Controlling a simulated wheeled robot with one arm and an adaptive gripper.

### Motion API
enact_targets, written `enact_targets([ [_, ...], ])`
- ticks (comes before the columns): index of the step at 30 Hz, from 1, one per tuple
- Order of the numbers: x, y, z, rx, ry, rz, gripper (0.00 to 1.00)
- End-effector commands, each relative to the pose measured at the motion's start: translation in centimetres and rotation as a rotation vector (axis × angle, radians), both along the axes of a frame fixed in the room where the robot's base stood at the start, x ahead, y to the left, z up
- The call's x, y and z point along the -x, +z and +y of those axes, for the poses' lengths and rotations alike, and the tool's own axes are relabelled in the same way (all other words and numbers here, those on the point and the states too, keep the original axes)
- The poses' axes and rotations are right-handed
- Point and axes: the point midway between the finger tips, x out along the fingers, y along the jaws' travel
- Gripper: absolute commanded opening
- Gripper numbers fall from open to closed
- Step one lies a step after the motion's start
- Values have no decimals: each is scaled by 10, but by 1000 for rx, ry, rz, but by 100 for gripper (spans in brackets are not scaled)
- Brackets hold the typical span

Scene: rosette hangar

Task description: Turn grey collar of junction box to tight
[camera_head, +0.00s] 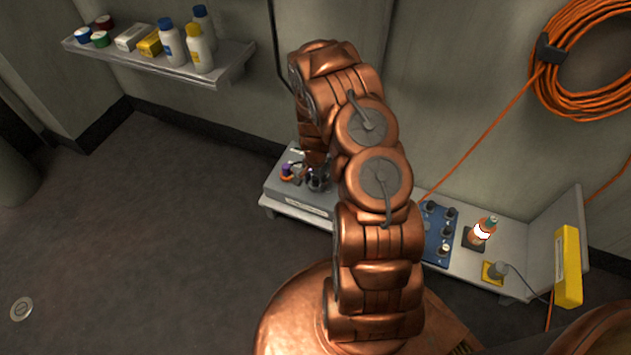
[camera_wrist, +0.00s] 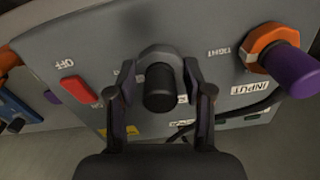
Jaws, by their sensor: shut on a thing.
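The junction box (camera_wrist: 225,30) is a grey box; in the head view (camera_head: 285,201) it sits on a low shelf by the wall. The grey collar (camera_wrist: 160,54) is on the box face, around the base of a black cylindrical plug (camera_wrist: 160,92). My gripper (camera_wrist: 160,72) has one finger on each side and is shut on the collar. Its fingertips hide the collar's sides. The label TIGHT (camera_wrist: 220,52) is to the right of the collar. My gripper (camera_head: 317,180) is partly hidden by my arm in the head view.
An orange collar with a purple plug (camera_wrist: 295,70) is close on the right. A red switch (camera_wrist: 79,90) marked OFF is on the left.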

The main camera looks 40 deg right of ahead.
Motion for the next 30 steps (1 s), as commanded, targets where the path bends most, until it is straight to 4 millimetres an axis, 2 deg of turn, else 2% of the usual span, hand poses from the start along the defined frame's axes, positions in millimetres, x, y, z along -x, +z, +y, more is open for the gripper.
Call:
enact_targets([
  [16, 2, -1, 2, -4, -24, 7, 16],
  [17, 2, -1, 2, -4, -24, 7, 53],
  [24, 1, -1, 1, -2, -23, 3, 76],
  [30, 1, 0, 1, -2, -23, 2, 76],
])
